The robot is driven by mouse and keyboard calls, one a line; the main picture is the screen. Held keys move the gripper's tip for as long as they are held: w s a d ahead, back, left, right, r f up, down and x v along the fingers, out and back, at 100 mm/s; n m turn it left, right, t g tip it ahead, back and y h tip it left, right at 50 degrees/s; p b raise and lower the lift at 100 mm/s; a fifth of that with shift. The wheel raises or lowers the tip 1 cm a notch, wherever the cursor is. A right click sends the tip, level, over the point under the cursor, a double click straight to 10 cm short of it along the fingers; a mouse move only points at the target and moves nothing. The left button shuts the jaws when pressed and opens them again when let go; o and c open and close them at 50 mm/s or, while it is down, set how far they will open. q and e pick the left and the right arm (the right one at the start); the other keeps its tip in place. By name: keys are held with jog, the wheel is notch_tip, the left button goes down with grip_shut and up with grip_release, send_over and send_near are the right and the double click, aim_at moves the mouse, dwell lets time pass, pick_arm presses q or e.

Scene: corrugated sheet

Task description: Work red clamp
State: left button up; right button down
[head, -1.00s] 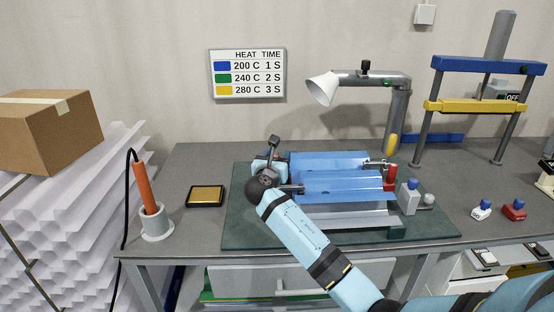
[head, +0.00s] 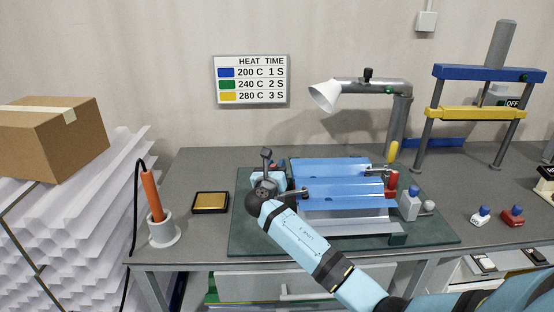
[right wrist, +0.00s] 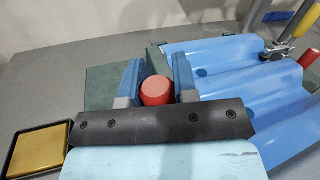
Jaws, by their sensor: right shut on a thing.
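My right gripper (head: 268,181) is at the left end of the blue corrugated sheet (head: 338,169). In the right wrist view its two blue fingers (right wrist: 156,84) are shut on a round red handle (right wrist: 156,91), with one finger on each side. The part of the clamp below this handle is hidden by the gripper. A second red-handled clamp (head: 391,183) stands at the sheet's right end with its metal arm over the sheet; its red handle also shows at the right edge of the wrist view. My left gripper is not in view.
The sheet's fixture rests on a dark green mat (head: 240,238). A gold pad (head: 210,202) and an orange iron (head: 151,194) in a holder are to the left. A lamp (head: 326,95) hangs behind the sheet. A blue-and-yellow press (head: 480,112) stands at the right.

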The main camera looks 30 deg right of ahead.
jog(key=shift+w+a+r+n+p, duration=0.2)
jog(key=shift+a+r+n+p, duration=0.15)
jog(key=shift+n+p, duration=0.25)
pick_arm(q)
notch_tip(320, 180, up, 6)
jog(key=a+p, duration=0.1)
jog(key=p, duration=0.6)
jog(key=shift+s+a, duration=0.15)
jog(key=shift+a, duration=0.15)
pick_arm(e)
jog(key=shift+w+a+f+n+t+y, duration=0.25)
jog(key=shift+w+a+f+n+t, duration=0.65)
jog(key=shift+n, duration=1.55)
jog(key=shift+w+a+f+n+t+y, duration=0.3)
jog(key=shift+a+f+n+t, duration=0.7)
jog(key=shift+f+n, duration=1.1)
jog(key=shift+w+a+f+n+t+y, duration=0.15)
jog(key=shift+w+a+f+n+t, duration=0.75)
jog(key=shift+n, duration=1.85)
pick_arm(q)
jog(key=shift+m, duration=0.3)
pick_arm(e)
jog(key=shift+s+a+f, duration=0.1)
jog(key=shift+s+a, duration=0.15)
jog(key=shift+a, duration=0.05)
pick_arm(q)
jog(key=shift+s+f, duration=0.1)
pick_arm(e)
jog(key=c, duration=0.9)
grip_release()
